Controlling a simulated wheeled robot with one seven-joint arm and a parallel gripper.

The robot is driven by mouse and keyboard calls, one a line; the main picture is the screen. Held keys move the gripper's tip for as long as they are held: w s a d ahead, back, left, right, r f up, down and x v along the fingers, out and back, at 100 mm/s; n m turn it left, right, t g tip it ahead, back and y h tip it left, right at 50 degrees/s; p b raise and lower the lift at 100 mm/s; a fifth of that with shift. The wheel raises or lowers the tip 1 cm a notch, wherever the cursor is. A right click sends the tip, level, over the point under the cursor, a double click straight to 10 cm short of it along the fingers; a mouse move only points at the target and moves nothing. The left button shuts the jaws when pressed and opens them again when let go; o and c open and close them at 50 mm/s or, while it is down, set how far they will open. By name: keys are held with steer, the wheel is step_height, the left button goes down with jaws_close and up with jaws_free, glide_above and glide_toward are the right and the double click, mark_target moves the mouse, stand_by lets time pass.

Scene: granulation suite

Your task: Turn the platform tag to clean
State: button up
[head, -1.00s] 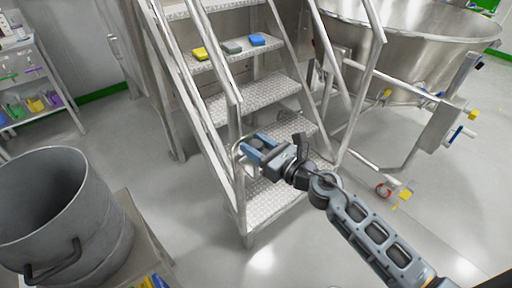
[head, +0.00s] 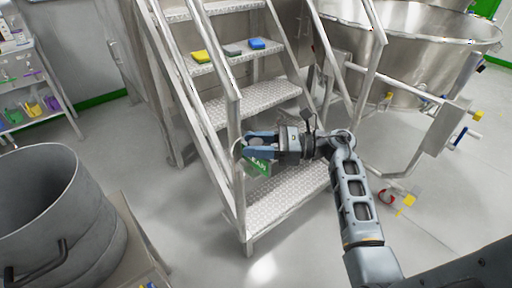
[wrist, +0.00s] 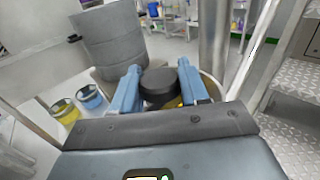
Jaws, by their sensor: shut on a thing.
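The platform tag (head: 258,166) shows a green face with white letters, partly readable as "EAN", in the head view. It hangs tilted just below my gripper (head: 249,146), beside the left rail of the steps. My gripper is shut on the tag's dark round piece (wrist: 160,86), which sits between the two blue fingers in the wrist view. A bit of yellow shows just beside that piece. The rest of the tag is hidden by the fingers and the gripper body in the wrist view.
Metal steps (head: 285,190) with tube handrails (head: 222,75) surround my gripper closely. A large steel bowl (head: 430,55) stands right, a grey drum (head: 45,215) left. Floor between is clear.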

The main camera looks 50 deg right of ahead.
steer(key=shift+n+g+y+b, duration=0.35)
steer(key=shift+n+g+y, duration=0.2)
steer(key=shift+y, duration=0.25)
steer(key=shift+n, duration=0.25)
steer(key=o, duration=1)
steer(key=shift+b+v, duration=0.65)
steer(key=shift+v, duration=3.2)
steer(key=shift+o, duration=0.2)
steer(key=shift+w+d, duration=0.1)
